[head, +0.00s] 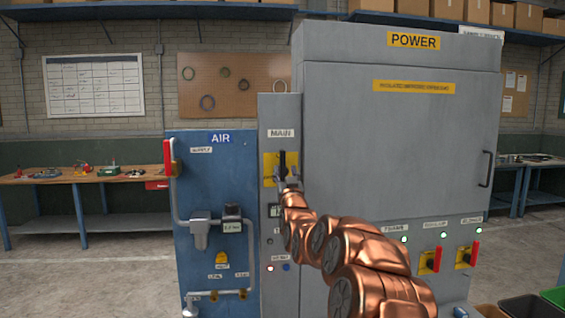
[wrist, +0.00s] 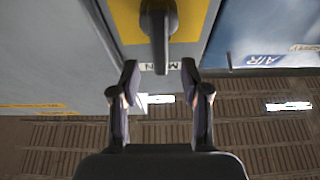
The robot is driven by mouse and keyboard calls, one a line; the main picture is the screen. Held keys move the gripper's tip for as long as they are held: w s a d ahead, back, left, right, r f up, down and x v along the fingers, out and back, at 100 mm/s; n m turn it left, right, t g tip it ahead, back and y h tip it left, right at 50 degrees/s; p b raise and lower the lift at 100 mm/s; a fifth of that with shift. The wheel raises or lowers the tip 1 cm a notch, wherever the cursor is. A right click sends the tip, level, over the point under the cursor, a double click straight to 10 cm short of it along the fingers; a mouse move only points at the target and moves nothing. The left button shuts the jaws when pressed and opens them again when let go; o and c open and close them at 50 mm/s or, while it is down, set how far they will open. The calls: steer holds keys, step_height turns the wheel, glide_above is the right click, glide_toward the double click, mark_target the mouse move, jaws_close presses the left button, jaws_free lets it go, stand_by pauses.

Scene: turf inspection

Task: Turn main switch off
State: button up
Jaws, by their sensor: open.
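The main switch is a black handle (head: 282,160) on a yellow plate (head: 268,169), under a MAIN label (head: 281,133) on a narrow grey panel. The handle looks upright. In the wrist view, which is upside down, the handle (wrist: 158,32) sticks out from its yellow plate. My gripper (head: 287,181) is at the lower part of the switch in the head view and partly covers it. In the wrist view my gripper (wrist: 160,76) has its two fingers spread with nothing between them. The handle's end lies just beyond the gap, about centred. I cannot tell whether they touch.
The blue AIR panel (head: 240,175) with pipes and a red handle (head: 169,158) stands left. The grey POWER cabinet (head: 400,130) stands right, with red switches (head: 430,261) and green lights low down. A workbench (head: 90,178) is behind at left.

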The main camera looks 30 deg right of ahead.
mark_target(283, 164)
steer(key=shift+p+x, duration=1.1)
steer(key=shift+x, duration=1.85)
steer(key=shift+c, duration=0.2)
jaws_close()
